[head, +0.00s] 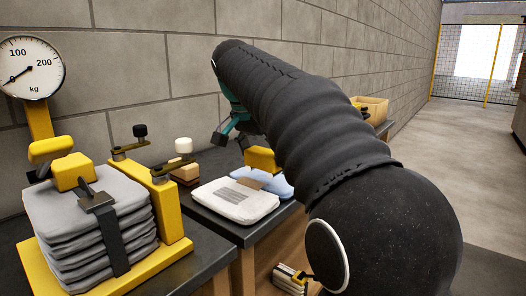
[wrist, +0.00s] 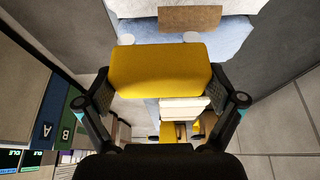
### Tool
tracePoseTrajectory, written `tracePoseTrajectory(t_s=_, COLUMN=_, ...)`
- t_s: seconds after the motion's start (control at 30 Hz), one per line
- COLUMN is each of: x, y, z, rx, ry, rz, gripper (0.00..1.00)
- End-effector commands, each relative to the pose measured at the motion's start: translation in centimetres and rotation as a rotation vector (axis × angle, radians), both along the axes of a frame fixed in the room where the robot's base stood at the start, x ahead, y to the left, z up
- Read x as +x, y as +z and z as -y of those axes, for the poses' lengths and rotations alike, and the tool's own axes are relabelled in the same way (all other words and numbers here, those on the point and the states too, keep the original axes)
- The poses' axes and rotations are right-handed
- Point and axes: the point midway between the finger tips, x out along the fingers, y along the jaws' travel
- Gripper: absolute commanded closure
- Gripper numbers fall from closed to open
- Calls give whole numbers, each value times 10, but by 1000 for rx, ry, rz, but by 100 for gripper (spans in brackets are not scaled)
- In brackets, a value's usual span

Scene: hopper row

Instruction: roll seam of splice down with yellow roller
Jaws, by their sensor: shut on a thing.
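My gripper (wrist: 160,82) is shut on the yellow roller (wrist: 159,70), a rounded yellow block held between the two dark fingers in the wrist view. Two pale round bits show at its far edge. In the head view, my gripper (head: 227,133) is partly hidden by my black-sleeved arm, and a yellow block (head: 262,160), seemingly the roller, shows beside it. A brown patch (wrist: 190,18), seemingly the splice, lies on pale blue and white material (wrist: 235,35) beyond the roller; it also shows in the head view (head: 247,182). I cannot tell whether the roller touches it.
A white bag with grey stripes (head: 233,203) lies on the dark bench (head: 215,229). At left, a stack of grey bags (head: 75,215) sits in a yellow frame under a dial scale (head: 29,68). A block wall (head: 340,45) runs behind. The floor at right is clear.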

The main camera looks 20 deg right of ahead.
Motion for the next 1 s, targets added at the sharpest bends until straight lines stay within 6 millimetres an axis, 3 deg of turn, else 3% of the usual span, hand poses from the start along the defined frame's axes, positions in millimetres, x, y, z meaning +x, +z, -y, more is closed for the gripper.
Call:
tracePoseTrajectory(t_s=0.27, x=0, y=-32, z=0, rx=0, ry=0, rz=0, gripper=50)
tracePoseTrajectory(t_s=0.37, x=10, y=-22, z=-7, rx=0, ry=0, rz=0, gripper=50)
tracePoseTrajectory(t_s=0.8, x=49, y=-26, z=-36, rx=1, ry=0, rz=1, gripper=50)
tracePoseTrajectory(t_s=1.0, x=58, y=-26, z=-42, rx=1, ry=-1, rz=1, gripper=50)
